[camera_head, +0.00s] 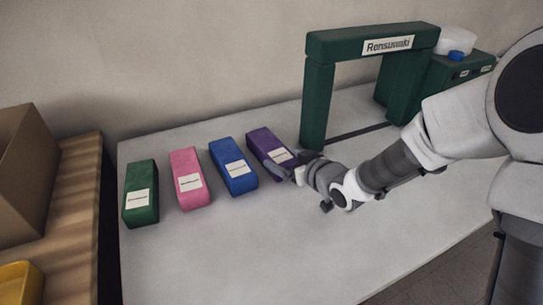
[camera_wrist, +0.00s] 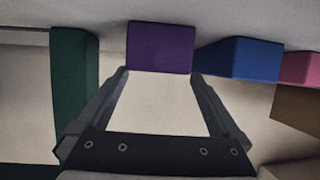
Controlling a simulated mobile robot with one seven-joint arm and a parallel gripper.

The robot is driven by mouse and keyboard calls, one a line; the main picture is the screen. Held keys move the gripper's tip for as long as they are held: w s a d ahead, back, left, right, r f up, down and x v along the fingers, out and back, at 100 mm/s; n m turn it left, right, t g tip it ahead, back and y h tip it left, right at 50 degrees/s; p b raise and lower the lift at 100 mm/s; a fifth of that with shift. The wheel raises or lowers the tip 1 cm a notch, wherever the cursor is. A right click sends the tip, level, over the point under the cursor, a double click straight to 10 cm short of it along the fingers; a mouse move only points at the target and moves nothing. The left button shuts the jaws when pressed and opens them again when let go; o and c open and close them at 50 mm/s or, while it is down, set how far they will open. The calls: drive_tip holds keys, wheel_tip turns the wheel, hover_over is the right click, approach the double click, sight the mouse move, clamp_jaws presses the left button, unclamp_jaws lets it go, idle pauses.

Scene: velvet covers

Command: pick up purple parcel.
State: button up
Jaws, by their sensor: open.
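The purple parcel (camera_head: 268,146) with a white label lies on the white table, at the right end of a row of parcels. My gripper (camera_head: 283,167) is at its near right end in the head view, partly covering it. In the wrist view the purple parcel (camera_wrist: 160,48) is straight ahead, at the tips of my gripper (camera_wrist: 160,72). The jaws are open, with one finger at each side of the parcel's near end and empty space between them. I cannot tell whether the fingertips touch the parcel.
A blue parcel (camera_head: 233,167), a pink parcel (camera_head: 190,179) and a green parcel (camera_head: 141,194) stand to the left. A green arch (camera_head: 317,100) stands close on the right. A cardboard box (camera_head: 25,175) is at far left. The table (camera_head: 250,255) is clear in front.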

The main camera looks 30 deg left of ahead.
sight(279, 154)
drive_tip(key=b+x, duration=0.1)
drive_tip(key=x, duration=0.5)
drive_tip(key=shift+w+a+f+b, duration=0.1)
drive_tip(key=shift+w+f+b, duration=0.1)
drive_tip(key=shift+w+b, duration=0.1)
drive_tip(key=shift+r, duration=0.15)
drive_tip(key=c, duration=1.5)
